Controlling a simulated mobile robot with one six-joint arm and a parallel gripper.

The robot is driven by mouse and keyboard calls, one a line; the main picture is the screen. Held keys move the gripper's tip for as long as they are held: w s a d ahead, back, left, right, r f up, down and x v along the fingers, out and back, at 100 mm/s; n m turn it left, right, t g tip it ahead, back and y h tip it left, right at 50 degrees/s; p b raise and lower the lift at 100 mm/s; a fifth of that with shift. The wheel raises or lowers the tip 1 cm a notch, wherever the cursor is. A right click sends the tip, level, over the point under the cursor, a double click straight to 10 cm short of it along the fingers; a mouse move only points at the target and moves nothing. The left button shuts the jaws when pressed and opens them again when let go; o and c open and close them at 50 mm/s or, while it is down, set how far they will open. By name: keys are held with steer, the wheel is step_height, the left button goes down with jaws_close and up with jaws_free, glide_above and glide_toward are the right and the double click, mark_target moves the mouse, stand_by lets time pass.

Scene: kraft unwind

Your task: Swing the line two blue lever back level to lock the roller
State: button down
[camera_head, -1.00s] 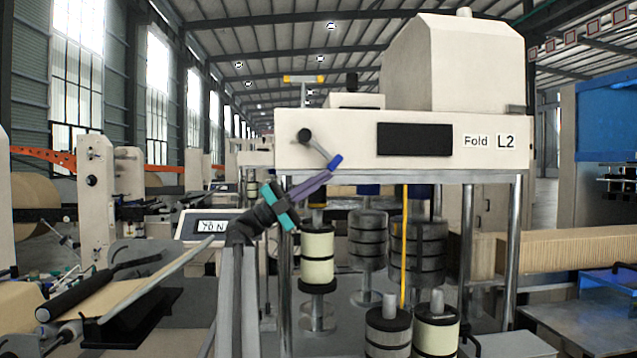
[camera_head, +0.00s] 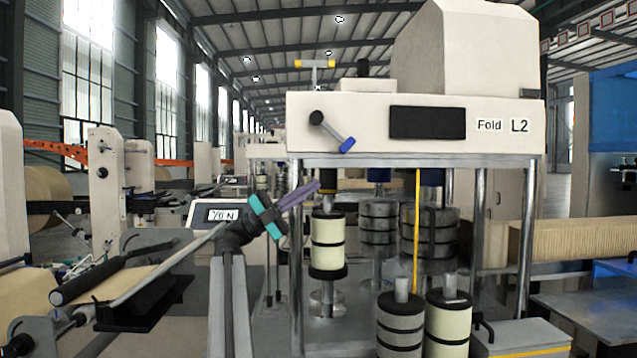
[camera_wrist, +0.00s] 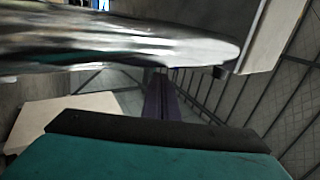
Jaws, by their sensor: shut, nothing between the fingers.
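The line two blue lever (camera_head: 331,131) is on the front of the white machine head marked Fold L2. Its black hub is at upper left, and its arm slopes down to the right to a blue tip, so it is tilted, not level. My gripper (camera_head: 317,185), with purple fingers and a teal body, is below and left of the blue tip, with a visible gap in the head view. The fingers are shut and empty. In the wrist view the purple fingers (camera_wrist: 160,98) show small at the centre; I cannot make out the lever there.
The white machine head (camera_head: 365,140) stands on steel posts (camera_head: 296,230). Cream and grey rollers (camera_head: 327,243) stand beneath it, right of my arm. A yellow strip (camera_head: 416,230) hangs among them. A display (camera_head: 222,215) reading 70 N is left of my gripper. A shiny blurred grey bar (camera_wrist: 130,45) crosses the wrist view.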

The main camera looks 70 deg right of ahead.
steer(key=shift+w+a+f+b, duration=0.2)
steer(key=shift+w+a+f, duration=0.1)
steer(key=shift+w+f, duration=0.55)
steer(key=shift+w+a+f+b, duration=0.15)
steer(key=shift+w+a+f, duration=0.15)
steer(key=shift+w+f, duration=0.5)
steer(key=shift+s+f, duration=0.1)
steer(key=shift+f, duration=0.05)
